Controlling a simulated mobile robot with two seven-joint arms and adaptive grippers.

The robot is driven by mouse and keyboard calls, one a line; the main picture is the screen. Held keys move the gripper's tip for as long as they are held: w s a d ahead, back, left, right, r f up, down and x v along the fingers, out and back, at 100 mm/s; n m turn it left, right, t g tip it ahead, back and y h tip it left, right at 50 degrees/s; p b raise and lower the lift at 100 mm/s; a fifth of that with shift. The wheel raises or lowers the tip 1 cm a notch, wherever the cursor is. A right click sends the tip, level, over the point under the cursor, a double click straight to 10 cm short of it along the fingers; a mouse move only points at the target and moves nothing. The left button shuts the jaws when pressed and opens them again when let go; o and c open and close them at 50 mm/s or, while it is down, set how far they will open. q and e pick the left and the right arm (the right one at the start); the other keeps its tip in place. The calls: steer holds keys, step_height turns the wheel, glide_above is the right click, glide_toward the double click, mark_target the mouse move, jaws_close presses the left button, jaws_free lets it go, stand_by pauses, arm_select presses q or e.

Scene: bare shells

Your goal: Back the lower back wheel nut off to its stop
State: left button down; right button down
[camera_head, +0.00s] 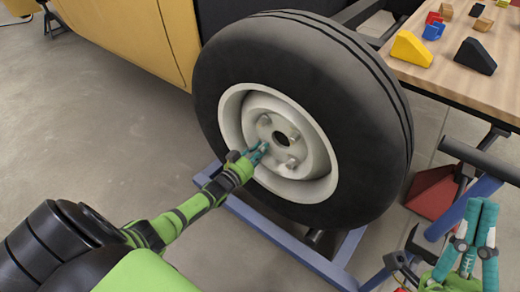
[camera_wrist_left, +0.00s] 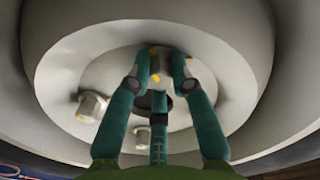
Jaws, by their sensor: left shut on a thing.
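The wheel (camera_head: 215,80) is a black tyre on a pale rim, with several nuts around a dark centre hole. My left gripper (camera_head: 261,151) reaches into the rim at the lower left of the hole and is shut on a wheel nut. In the left wrist view its teal fingers (camera_wrist_left: 158,68) close around this nut (camera_wrist_left: 155,78), which shows yellow marks. Another nut (camera_wrist_left: 92,107) sits to the left there. How far the held nut is threaded cannot be told. My right gripper (camera_head: 481,204) points up at the lower right, away from the wheel; its finger gap is unclear.
A blue stand (camera_head: 285,238) lies under the wheel. A wooden table (camera_head: 445,72) at upper right holds yellow, black and other coloured blocks. A dark red block (camera_head: 432,198) is on the floor right of the wheel. The grey floor at left is open.

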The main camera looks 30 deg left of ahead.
arm_select(q)
steer(key=shift+s+a+f+n, duration=0.15)
steer(key=shift+a+f+n, duration=0.15)
steer(key=shift+n, duration=0.6)
steer(key=shift+d+f, duration=0.15)
steer(key=shift+d, duration=0.05)
steer(key=c, duration=1.1)
jaws_free()
steer(key=shift+d, duration=0.1)
steer(key=s+a, duration=0.1)
steer(key=s, duration=1.1)
